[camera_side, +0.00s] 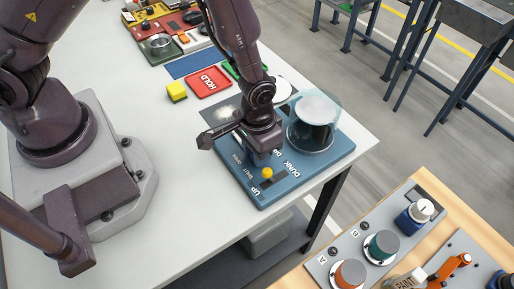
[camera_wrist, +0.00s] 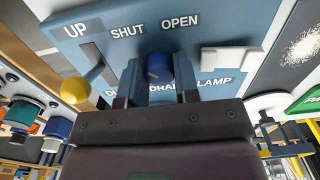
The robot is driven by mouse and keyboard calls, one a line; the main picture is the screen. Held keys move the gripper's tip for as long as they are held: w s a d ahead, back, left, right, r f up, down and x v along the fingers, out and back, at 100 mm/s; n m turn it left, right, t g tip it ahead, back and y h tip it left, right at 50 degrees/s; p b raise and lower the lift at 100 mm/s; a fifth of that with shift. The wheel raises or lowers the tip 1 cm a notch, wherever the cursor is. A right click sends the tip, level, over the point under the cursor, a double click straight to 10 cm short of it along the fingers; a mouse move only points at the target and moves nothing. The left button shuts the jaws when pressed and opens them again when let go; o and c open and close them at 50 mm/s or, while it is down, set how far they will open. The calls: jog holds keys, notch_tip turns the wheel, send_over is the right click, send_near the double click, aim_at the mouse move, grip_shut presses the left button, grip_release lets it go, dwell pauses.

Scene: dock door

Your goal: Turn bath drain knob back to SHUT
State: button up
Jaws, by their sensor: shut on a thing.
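The bath drain knob (camera_wrist: 158,67) is a dark blue round knob on the blue panel (camera_wrist: 225,32). In the wrist view it sits between the two fingers of my gripper (camera_wrist: 158,82), which is shut on it. The SHUT label (camera_wrist: 128,31) is above and left of the knob, and the OPEN label (camera_wrist: 180,21) is above and right. I cannot make out which label the knob points to. In the side view my gripper (camera_side: 257,158) reaches down to the panel and hides the knob.
A yellow-ball lever (camera_side: 267,173) stands close beside my gripper, near the UP label. A clear round tank (camera_side: 312,125) stands on the panel. A red HOLD tray (camera_side: 208,82) and a yellow sponge (camera_side: 177,91) lie behind. The white table's left front is clear.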

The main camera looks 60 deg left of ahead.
dwell(0.3)
jog(key=o, duration=0.9)
jog(key=shift+r, duration=0.1)
notch_tip(320, 180, up, 13)
jog(key=shift+f, duration=0.1)
